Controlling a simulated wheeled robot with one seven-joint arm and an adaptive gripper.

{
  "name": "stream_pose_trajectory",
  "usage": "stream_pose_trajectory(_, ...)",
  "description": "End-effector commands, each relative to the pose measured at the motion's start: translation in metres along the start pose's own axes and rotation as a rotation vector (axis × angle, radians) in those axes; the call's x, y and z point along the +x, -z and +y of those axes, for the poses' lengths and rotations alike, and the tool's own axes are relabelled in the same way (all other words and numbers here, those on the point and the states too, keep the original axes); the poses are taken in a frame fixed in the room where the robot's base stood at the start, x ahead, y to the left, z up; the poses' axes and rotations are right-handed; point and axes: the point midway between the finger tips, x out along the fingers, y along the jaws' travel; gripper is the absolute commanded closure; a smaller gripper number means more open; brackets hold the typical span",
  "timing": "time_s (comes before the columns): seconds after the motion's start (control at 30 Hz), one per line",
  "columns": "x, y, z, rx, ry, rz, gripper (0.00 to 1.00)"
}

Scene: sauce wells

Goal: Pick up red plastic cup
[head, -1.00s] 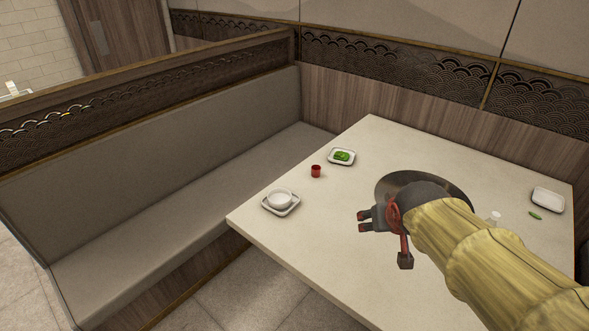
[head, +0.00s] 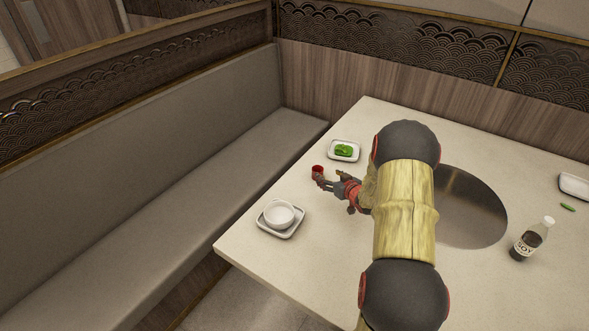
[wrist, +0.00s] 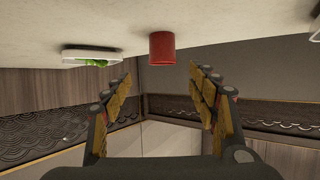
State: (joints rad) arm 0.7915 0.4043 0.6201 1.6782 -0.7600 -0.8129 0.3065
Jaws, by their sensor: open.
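The red plastic cup (head: 317,172) stands upright on the table near its left edge in the head view. In the wrist view, which looks upside down, the red cup (wrist: 162,48) lies ahead of and between my open fingers. My gripper (head: 332,182) is at the cup's right in the head view, very close to it. I cannot tell from the head view whether a finger touches the cup. In the wrist view my gripper (wrist: 165,82) is open, with nothing between the fingers.
A white dish with green food (head: 344,150) stands behind the cup. A white bowl (head: 280,215) on a square plate (head: 294,232) stands in front. A soy bottle (head: 529,242), a round metal plate (head: 470,205), a green pepper (head: 568,207) and a white dish (head: 574,184) are to the right.

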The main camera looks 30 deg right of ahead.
Motion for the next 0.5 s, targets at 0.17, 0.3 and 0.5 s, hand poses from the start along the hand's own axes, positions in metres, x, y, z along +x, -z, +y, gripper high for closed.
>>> stream_pose_trajectory(0.17, 0.007, -0.014, 0.004, 0.014, 0.013, 0.018, 0.41)
stream_pose_trajectory(0.3, 0.021, -0.014, 0.004, 0.013, 0.014, 0.018, 0.41)
stream_pose_trajectory(0.5, 0.036, -0.012, 0.003, 0.012, 0.013, 0.019, 0.41)
